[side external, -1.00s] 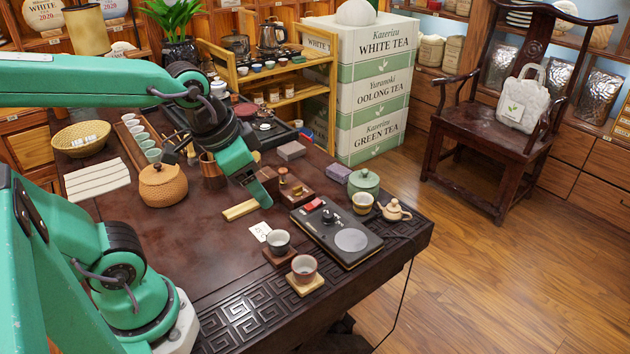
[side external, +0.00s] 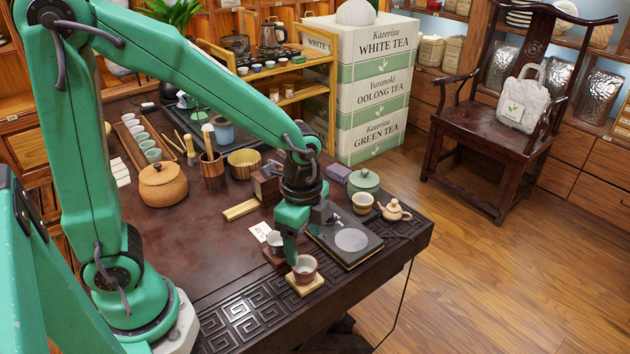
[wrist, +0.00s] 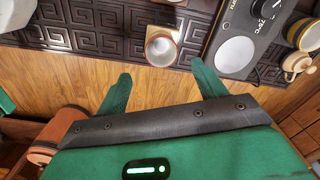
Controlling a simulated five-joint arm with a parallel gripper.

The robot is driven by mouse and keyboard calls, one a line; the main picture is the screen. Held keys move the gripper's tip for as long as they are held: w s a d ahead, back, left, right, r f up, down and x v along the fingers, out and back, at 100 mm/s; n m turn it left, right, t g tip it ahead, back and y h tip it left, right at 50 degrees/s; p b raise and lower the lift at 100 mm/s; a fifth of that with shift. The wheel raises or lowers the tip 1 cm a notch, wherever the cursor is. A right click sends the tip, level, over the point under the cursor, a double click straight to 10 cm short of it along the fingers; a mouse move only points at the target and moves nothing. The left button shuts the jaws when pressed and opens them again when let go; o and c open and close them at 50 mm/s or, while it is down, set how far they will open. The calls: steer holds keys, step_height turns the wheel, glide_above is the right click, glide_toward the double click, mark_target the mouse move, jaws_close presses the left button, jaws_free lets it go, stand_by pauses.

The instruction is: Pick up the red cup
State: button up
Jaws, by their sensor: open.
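The red cup (side external: 306,272) stands upright on a square wooden coaster (side external: 304,287) near the table's front edge. In the wrist view the red cup (wrist: 161,47) shows its pale inside, just beyond the fingertips and roughly centred between them. My gripper (side external: 291,258) points down beside the cup's rim, at its upper left in the side view. In the wrist view my gripper (wrist: 163,80) has its two fingers spread, with nothing between them. Whether a finger touches the cup, I cannot tell.
A grey cup (side external: 275,239) on a dark coaster stands close behind, partly hidden by my gripper. The carved table front (side external: 240,312) is clear.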

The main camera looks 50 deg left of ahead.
mark_target(304, 265)
steer(key=shift+d+f, duration=0.1)
steer(key=shift+f, duration=0.1)
steer(key=shift+f, duration=1.2)
steer(key=shift+w+a+f, duration=0.1)
steer(key=shift+a+f, duration=0.05)
steer(key=shift+f, duration=1.15)
steer(key=shift+a+f, duration=0.1)
steer(key=shift+f, duration=1.2)
steer(key=c, duration=1.1)
